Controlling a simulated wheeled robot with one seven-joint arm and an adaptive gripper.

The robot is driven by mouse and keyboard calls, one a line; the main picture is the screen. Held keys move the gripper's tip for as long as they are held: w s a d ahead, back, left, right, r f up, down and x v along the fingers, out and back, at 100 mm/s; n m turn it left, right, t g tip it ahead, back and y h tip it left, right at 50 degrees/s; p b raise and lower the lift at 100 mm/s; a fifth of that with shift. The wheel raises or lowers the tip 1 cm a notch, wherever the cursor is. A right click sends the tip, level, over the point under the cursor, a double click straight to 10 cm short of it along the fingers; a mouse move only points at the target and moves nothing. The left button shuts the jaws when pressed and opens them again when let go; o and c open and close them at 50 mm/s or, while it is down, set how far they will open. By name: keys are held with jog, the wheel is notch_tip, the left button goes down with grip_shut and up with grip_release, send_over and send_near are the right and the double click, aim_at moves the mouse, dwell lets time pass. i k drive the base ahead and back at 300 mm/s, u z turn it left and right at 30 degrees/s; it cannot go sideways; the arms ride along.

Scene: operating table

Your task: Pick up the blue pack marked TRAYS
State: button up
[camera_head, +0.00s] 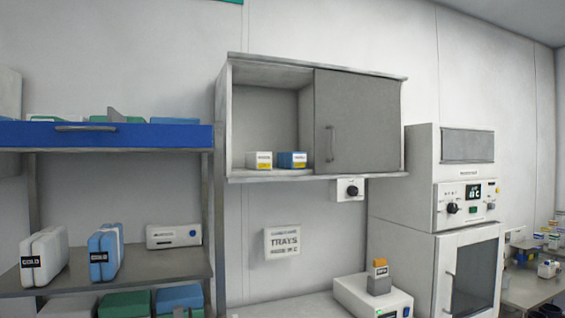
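The word TRAYS is readable only on a white wall sign (282,242) below the open cabinet. A blue pack (105,253) stands upright on the left rack's middle shelf; its small dark label appears to read COLD. Another blue pack (180,298) is on the level below, partly cut off by the bottom edge, with no readable marking. A small blue box (292,160) with a yellow label sits in the wall cabinet; its print is too small to read. My gripper is not in view.
A white pack (44,256) marked COLD and a white device (174,236) share the middle shelf (140,268). A green pack (124,304) is below. A blue drawer (150,135) holds packs above. A white machine (372,297) and a tall cabinet (465,262) stand right.

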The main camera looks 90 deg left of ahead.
aim_at(288, 160)
jog(key=k, duration=1.5)
jog(key=u, duration=2)
jog(key=i, duration=0.3)
